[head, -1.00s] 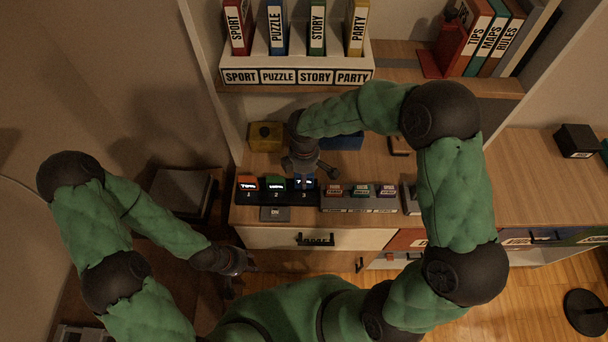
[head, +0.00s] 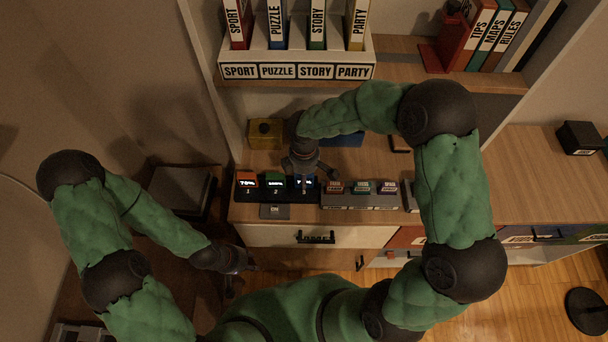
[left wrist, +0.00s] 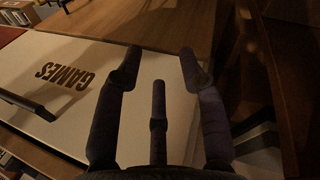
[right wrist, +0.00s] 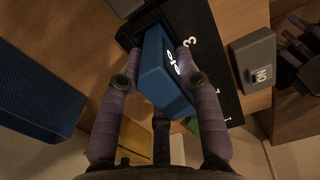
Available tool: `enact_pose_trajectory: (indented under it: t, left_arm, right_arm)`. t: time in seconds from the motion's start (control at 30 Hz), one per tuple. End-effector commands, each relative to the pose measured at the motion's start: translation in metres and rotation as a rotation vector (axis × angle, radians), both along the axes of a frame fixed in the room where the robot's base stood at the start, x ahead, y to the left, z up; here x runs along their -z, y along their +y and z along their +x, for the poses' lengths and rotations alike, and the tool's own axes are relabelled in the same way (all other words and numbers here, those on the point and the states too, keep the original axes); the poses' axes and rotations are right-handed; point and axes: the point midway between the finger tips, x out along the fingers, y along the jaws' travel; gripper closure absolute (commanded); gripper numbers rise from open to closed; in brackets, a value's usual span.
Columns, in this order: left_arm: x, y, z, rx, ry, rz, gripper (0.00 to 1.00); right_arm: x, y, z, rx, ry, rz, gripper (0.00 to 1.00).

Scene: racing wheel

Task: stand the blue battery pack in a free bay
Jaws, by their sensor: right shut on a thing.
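The blue battery pack (right wrist: 165,75) is between the fingers of my right gripper (right wrist: 158,68), lit display showing, in the right wrist view. In the head view my right gripper (head: 305,168) points down over the third place of the black charger (head: 240,197), and mostly hides the pack. The number 3 shows beside the pack in the right wrist view; I cannot tell whether the pack's lower end is seated. An orange-topped pack (head: 246,179) stands in bay 1 and a green-topped one (head: 274,180) in bay 2. My left gripper (left wrist: 160,58) is open and empty, by the drawer front.
A grey ON block (head: 275,212) lies in front of the charger. A grey rack (head: 360,203) with three small cartridges stands right of it. A yellow box (head: 265,134) and a blue box (head: 347,140) stand behind. The shelf with the labelled holder (head: 297,73) is above.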

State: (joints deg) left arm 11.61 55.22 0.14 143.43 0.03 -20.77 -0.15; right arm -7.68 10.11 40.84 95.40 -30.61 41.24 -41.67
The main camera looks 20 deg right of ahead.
Motion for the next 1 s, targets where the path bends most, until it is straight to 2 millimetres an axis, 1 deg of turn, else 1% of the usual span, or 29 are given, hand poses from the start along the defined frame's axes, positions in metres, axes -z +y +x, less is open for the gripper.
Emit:
enact_pose_trajectory:
  t: [0.37, 0.4, 0.47, 0.5, 0.83, 0.93, 1.0]
  left_arm:
    - [0.005, 0.0, 0.0, 0.0, 0.0, 0.0, 0.6]
    - [0.005, 0.0, 0.0, 0.0, 0.0, 0.0, 0.6]
    - [0.005, 0.0, 0.0, 0.0, 0.0, 0.0, 0.6]
    - [0.005, 0.0, 0.0, 0.0, 0.0, 0.0, 0.6]
    - [0.005, 0.0, 0.0, 0.0, 0.0, 0.0, 0.6]
    - [0.005, 0.0, 0.0, 0.0, 0.0, 0.0, 0.6]
    - [0.005, 0.0, 0.0, 0.0, 0.0, 0.0, 0.6]
  right_arm:
    - [0.009, 0.0, 0.0, 0.001, 0.0, 0.0, 1.0]
    - [0.008, 0.0, 0.0, 0.001, 0.0, 0.0, 0.6]
    - [0.008, 0.0, 0.0, 0.001, 0.0, 0.0, 0.43]
    - [0.008, 0.0, 0.0, 0.001, 0.0, 0.0, 0.38]
    - [0.007, 0.0, 0.0, 0.0, 0.0, 0.0, 0.38]
    - [0.0, 0.0, 0.001, 0.0, -0.002, -0.001, 0.38]
    - [-0.009, 0.0, 0.001, 0.001, -0.003, 0.0, 0.38]
